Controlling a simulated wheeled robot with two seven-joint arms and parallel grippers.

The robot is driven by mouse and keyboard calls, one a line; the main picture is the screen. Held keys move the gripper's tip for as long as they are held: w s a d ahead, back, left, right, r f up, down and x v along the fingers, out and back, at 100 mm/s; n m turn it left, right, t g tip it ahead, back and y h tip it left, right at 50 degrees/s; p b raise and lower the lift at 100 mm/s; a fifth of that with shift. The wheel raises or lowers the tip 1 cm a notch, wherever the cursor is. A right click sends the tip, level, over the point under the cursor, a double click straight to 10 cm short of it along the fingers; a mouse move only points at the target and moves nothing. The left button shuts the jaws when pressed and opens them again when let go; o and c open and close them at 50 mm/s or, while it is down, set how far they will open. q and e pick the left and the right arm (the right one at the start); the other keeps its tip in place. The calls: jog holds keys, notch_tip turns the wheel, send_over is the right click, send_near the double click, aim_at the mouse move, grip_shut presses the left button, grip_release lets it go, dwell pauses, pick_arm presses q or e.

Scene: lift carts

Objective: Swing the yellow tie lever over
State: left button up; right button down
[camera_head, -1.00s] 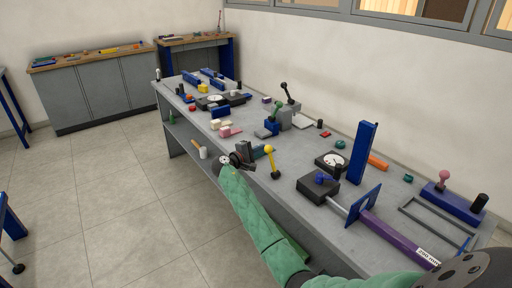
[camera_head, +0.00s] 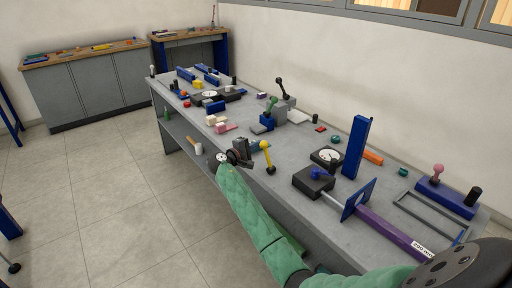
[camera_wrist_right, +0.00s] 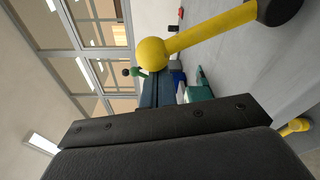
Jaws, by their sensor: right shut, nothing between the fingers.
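The yellow tie lever (camera_head: 269,158) is a rod with a round yellow knob, standing near the front edge of the grey bench and leaning slightly left. In the right wrist view its knob and rod (camera_wrist_right: 205,33) cross the upper middle, ending in a dark base at top right. My right gripper (camera_head: 242,154) is shut and empty, just left of the lever at the bench's front edge. Its dark fingers (camera_wrist_right: 170,130) fill the lower part of the wrist view, and the knob appears clear of them. My left gripper is not in view.
Behind the lever stand a green-knobbed lever (camera_head: 272,104) and a black-knobbed lever (camera_head: 281,86). Open floor lies left of the bench (camera_head: 330,232).

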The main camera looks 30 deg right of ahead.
pick_arm(q)
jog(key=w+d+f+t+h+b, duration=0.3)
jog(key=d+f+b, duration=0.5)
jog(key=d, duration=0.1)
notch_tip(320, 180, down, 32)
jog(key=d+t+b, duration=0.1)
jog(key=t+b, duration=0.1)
jog(key=b, duration=0.7)
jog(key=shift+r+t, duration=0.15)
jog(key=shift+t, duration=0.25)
pick_arm(e)
jog(key=s+r+m+h, duration=0.1)
jog(key=s+r+m, duration=0.1)
jog(key=s+m, duration=0.9)
jog(key=shift+d+m+h, duration=0.3)
jog(key=shift+d+m, duration=0.1)
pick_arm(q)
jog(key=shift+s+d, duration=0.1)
pick_arm(e)
jog(key=shift+r, duration=0.1)
